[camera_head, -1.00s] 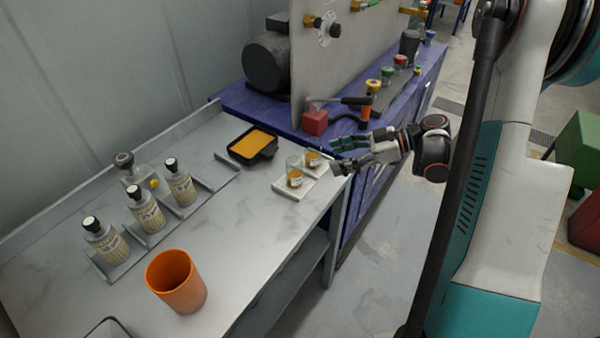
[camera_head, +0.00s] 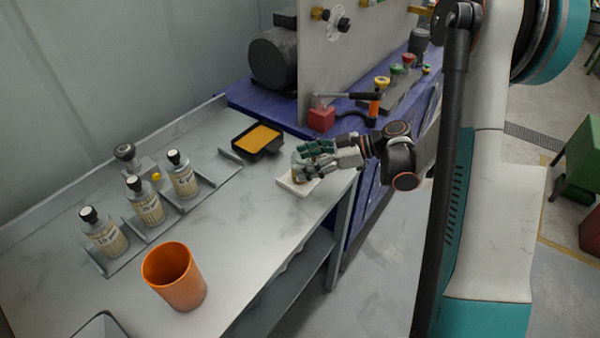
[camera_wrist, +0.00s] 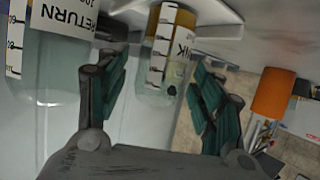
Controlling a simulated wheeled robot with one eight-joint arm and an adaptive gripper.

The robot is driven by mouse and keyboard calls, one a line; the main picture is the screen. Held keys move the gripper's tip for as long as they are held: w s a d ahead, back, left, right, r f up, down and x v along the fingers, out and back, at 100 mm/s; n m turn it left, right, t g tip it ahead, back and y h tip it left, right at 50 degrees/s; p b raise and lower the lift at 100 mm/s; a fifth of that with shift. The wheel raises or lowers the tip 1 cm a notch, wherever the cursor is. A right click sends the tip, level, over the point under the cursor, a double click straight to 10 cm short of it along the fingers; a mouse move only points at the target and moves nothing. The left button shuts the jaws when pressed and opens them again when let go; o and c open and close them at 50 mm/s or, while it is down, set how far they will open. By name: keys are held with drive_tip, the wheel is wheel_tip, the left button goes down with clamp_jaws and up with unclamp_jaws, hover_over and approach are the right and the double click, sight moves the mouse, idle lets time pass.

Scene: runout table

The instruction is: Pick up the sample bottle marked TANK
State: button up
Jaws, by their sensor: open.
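The sample bottle marked TANK (camera_wrist: 170,48) shows in the wrist view as a clear container with a graduated scale, an orange-brown band and a white label; only "NK" is readable. It stands between my gripper's fingers (camera_wrist: 158,78), which are open with space on both sides. A second clear bottle labelled RETURN (camera_wrist: 62,60) is just left of the left finger. In the head view my gripper (camera_head: 302,161) is over the small white tray (camera_head: 298,188) at the table's right edge, hiding most of both bottles.
Three capped, labelled bottles (camera_head: 146,205) stand in a grey rack at left. An orange cup (camera_head: 174,278) stands at the front. A black tray with an orange pad (camera_head: 257,139) lies behind my gripper. A red block (camera_head: 321,118) is on the blue bench. The table's middle is clear.

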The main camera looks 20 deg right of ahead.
drive_tip(key=shift+x, duration=1)
drive_tip(key=c, duration=1.1)
